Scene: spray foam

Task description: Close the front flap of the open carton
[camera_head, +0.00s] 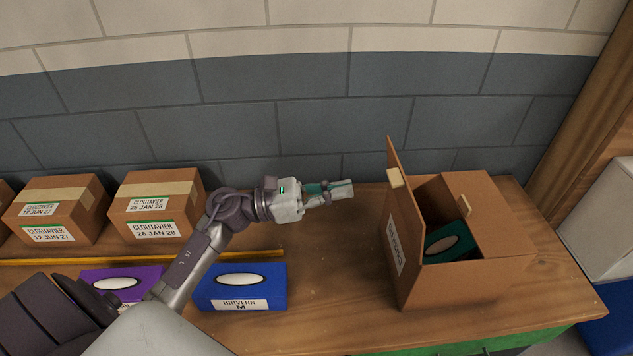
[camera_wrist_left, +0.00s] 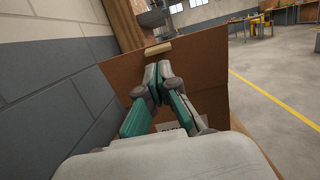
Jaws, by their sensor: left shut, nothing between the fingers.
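The open carton (camera_head: 465,285) stands on the right part of the wooden bench, with a teal box (camera_head: 448,240) inside. A tall flap (camera_head: 396,215) stands up along its left side, with a small tan tab near its top. The flap also shows in the left wrist view (camera_wrist_left: 205,75), filling the middle ahead of the fingers. My left gripper (camera_head: 352,188) is shut and empty, to the left of the flap and pointing at it. In the head view a gap separates them. In the wrist view the fingertips (camera_wrist_left: 158,68) overlap the flap. My right gripper is not in view.
Closed, labelled cartons (camera_head: 155,205) stand at the back left of the bench. A blue box (camera_head: 240,288) and a purple box (camera_head: 122,283) lie in front of a yellow strip (camera_head: 270,254). The bench (camera_head: 330,270) is clear between the blue box and the carton. A block wall rises behind.

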